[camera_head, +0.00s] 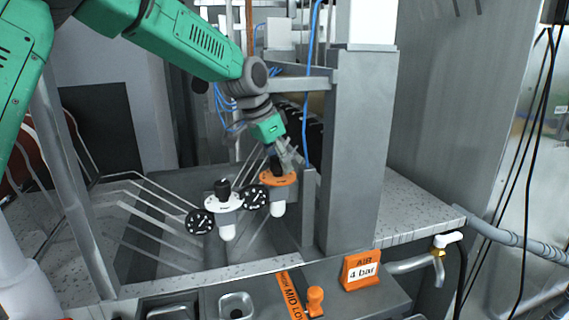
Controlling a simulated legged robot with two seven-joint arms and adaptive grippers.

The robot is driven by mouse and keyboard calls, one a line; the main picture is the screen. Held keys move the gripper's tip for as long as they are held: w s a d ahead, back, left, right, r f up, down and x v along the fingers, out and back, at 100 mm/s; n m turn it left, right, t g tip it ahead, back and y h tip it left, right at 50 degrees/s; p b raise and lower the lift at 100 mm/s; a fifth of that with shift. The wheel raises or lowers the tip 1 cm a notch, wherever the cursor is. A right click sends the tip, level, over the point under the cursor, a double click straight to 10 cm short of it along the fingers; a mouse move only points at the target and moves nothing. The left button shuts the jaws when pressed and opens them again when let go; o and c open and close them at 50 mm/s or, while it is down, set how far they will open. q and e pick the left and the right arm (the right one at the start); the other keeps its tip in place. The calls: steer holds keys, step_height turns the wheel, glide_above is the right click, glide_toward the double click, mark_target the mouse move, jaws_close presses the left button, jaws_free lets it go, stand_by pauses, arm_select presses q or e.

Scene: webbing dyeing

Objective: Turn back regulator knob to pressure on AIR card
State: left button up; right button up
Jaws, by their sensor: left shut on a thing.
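The orange-collared regulator (279,180) stands behind the counter's front edge, with a dark knob on top, a pale bowl below and a black round gauge (256,197) at its left. My left gripper (280,163) comes down from above and is shut on that regulator's knob, hiding much of it. The gauge's needle is too small to read. The orange AIR card (361,271) at the front right reads "AIR 4 bar". My right gripper is not in view.
A similar white-collared regulator (224,203) with a black knob and its own gauge (200,221) stands close at left. A grey post (358,150) rises right of my gripper. An orange lever (315,299) beside a HIGH/MID/LOW strip (291,293) and a brass valve (439,252) are in front.

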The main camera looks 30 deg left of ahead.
arm_select(q)
steer(key=shift+a+r, duration=0.15)
steer(key=o, duration=1.2)
steer(key=shift+s, duration=0.2)
steer(key=shift+c, duration=0.2)
steer(key=shift+s+a+r, duration=0.15)
steer(key=shift+s+a, duration=0.05)
steer(key=shift+s, duration=0.2)
steer(key=shift+a, duration=0.1)
steer(key=shift+w, duration=0.15)
steer(key=shift+w+r, duration=0.1)
steer(key=shift+r, duration=0.1)
steer(key=v, duration=1.1)
steer(key=shift+s+a, duration=0.3)
steer(key=shift+s, duration=0.2)
